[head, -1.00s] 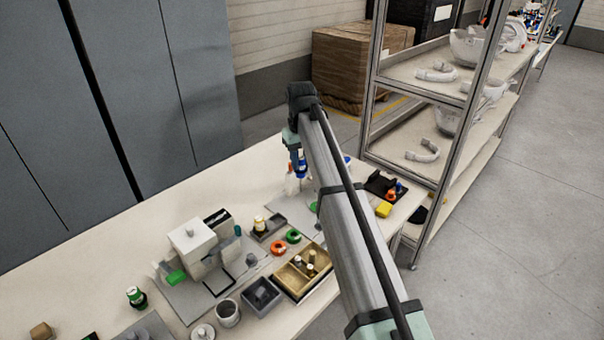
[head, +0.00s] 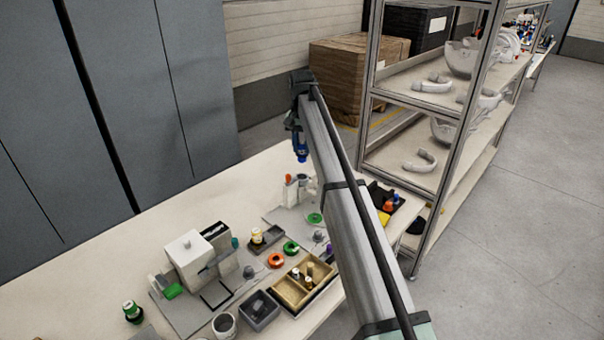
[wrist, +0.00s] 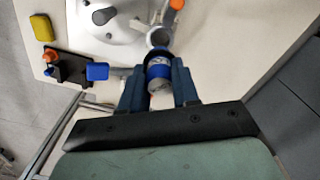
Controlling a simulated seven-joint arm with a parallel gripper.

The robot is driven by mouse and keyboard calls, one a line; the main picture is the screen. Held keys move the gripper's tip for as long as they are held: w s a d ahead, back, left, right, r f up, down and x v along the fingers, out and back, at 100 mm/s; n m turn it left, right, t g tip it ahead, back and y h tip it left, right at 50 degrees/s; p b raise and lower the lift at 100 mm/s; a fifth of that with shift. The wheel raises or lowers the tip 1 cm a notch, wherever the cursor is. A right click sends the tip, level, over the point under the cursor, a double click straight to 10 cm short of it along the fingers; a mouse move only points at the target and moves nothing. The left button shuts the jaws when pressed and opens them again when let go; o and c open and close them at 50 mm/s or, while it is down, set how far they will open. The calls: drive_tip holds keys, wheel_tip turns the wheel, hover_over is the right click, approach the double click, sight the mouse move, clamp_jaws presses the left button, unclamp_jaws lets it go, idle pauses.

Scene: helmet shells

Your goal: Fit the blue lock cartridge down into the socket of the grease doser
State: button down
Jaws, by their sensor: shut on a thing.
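My gripper (head: 299,136) is shut on the blue lock cartridge (head: 301,154), above the far part of the bench. In the wrist view the cartridge (wrist: 158,70), blue with a grey end, sits between the two dark blue fingers of my gripper (wrist: 160,80). Just beyond it is a grey ring-shaped holder (wrist: 158,37), which looks like the socket of the grease doser; I cannot be sure. In the head view a small white and grey stand with an orange top (head: 290,188) is below the cartridge, with a visible gap. My arm hides part of that area.
A white boxy device (head: 190,255) stands on a grey plate at the left. A wooden divided tray (head: 303,282), a grey bin (head: 260,308) and orange and green rings are at the front. A black holder (wrist: 70,68) and yellow block (wrist: 42,27) lie nearby. A shelf rack (head: 420,180) stands right.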

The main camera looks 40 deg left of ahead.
sight(303, 142)
drive_tip(key=shift+f, duration=4.25)
drive_tip(key=shift+f, duration=0.15)
drive_tip(key=c, duration=0.8)
unclamp_jaws()
wheel_tip(303, 142, up, 12)
drive_tip(key=shift+r, duration=0.15)
drive_tip(key=shift+w+d, duration=0.1)
